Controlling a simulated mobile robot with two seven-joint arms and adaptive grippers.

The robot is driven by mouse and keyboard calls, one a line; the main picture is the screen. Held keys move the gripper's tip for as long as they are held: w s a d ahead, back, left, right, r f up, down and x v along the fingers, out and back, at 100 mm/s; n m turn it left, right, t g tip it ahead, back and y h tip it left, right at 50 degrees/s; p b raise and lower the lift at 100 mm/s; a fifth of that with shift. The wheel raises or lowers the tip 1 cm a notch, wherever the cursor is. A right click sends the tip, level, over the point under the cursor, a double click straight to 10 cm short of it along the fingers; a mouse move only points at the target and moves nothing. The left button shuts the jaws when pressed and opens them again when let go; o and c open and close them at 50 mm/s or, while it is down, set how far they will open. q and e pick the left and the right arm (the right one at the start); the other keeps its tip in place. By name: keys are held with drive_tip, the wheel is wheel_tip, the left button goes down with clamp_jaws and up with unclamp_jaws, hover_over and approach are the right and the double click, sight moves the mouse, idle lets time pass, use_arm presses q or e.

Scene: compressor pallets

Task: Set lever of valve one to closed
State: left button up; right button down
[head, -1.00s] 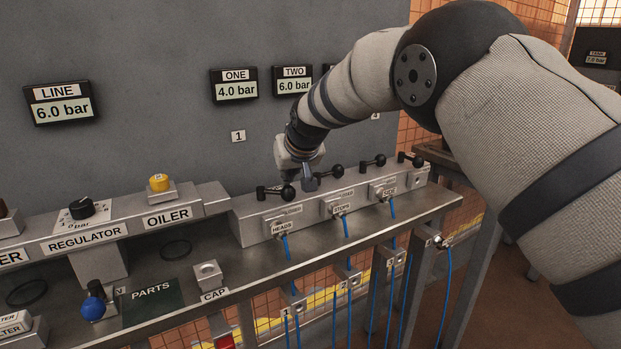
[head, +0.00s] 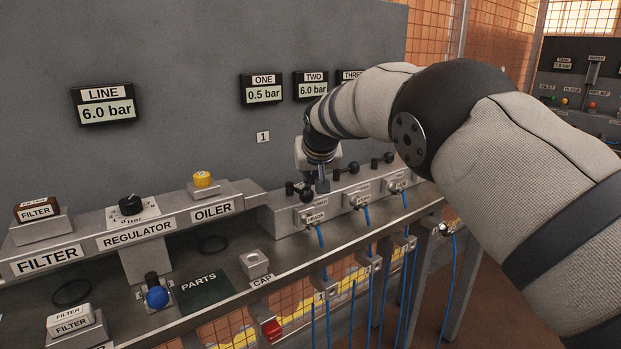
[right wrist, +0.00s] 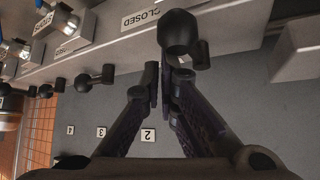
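The lever of valve one, a black arm with a ball knob (head: 306,195), stands at the left end of the grey valve block (head: 285,220). In the head view its knob points to the front right of its pivot. My right gripper (head: 322,185) is just right of the knob, fingers pointing down. In the right wrist view its fingers (right wrist: 160,85) are together, with nothing seen between them, and the knob (right wrist: 180,35) is close by the tips; contact is unclear. A CLOSED label (right wrist: 141,18) shows there. The gauge for ONE (head: 263,89) reads 0.5 bar. My left gripper is out of view.
Other levers (head: 351,168) stand along the block to the right, close to my gripper. Blue hoses (head: 367,215) hang from its front. The regulator (head: 131,205) and oiler (head: 203,180) are to the left. The grey panel rises behind.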

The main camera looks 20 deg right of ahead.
drive_tip(key=shift+s+a+f, duration=0.15)
drive_tip(key=shift+s+f, duration=0.1)
drive_tip(key=shift+f, duration=0.1)
idle(0.5)
drive_tip(key=shift+r, duration=0.1)
